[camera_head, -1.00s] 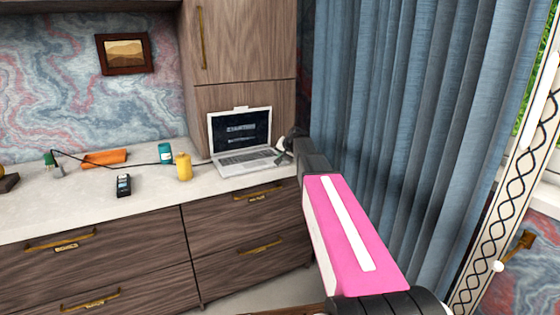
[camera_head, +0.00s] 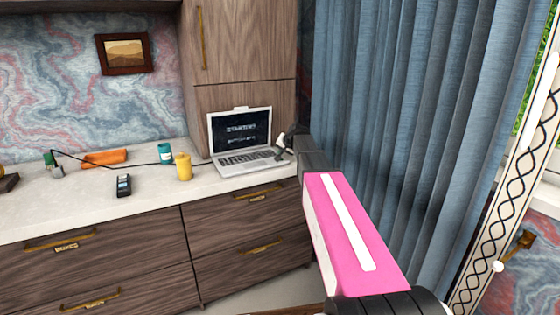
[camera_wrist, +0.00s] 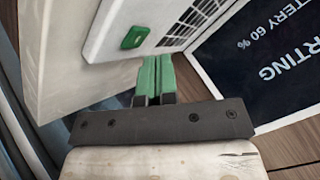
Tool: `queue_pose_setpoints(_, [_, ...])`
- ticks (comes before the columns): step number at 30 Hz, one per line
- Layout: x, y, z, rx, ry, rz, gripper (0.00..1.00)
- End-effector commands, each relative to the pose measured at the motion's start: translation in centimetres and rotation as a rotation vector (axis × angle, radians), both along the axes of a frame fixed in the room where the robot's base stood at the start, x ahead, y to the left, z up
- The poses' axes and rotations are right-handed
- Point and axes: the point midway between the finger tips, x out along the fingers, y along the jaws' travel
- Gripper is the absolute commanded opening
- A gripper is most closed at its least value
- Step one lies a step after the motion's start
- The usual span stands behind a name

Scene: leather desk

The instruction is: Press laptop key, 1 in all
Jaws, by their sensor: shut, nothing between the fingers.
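The open silver laptop (camera_head: 248,163) stands on the white desktop, its keyboard facing out. Its dark screen (camera_head: 240,130) is lit with white text; in the wrist view the screen (camera_wrist: 262,70) reads "STARTING" and "BATTERY 60 %". A green key (camera_wrist: 135,37) sits on the pale laptop body beside the black keys (camera_wrist: 190,22). My gripper (camera_wrist: 154,62) has green fingers pressed together, empty. Their tips are just short of the green key and to its right in the wrist view, seemingly apart from it. In the head view my gripper (camera_head: 281,155) is at the laptop's right side, partly hidden by my arm.
A yellow can (camera_head: 183,168), a teal can (camera_head: 165,153), a dark handheld device (camera_head: 124,186) and an orange object (camera_head: 104,159) lie left of the laptop. A blue curtain (camera_head: 400,100) hangs to the right.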

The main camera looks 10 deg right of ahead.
Motion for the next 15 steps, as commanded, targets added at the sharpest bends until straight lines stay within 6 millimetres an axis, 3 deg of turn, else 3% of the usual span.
queue_pose_setpoints(15, [0.0,0.0,3.8,-0.001,-0.001,0.000,0.00])
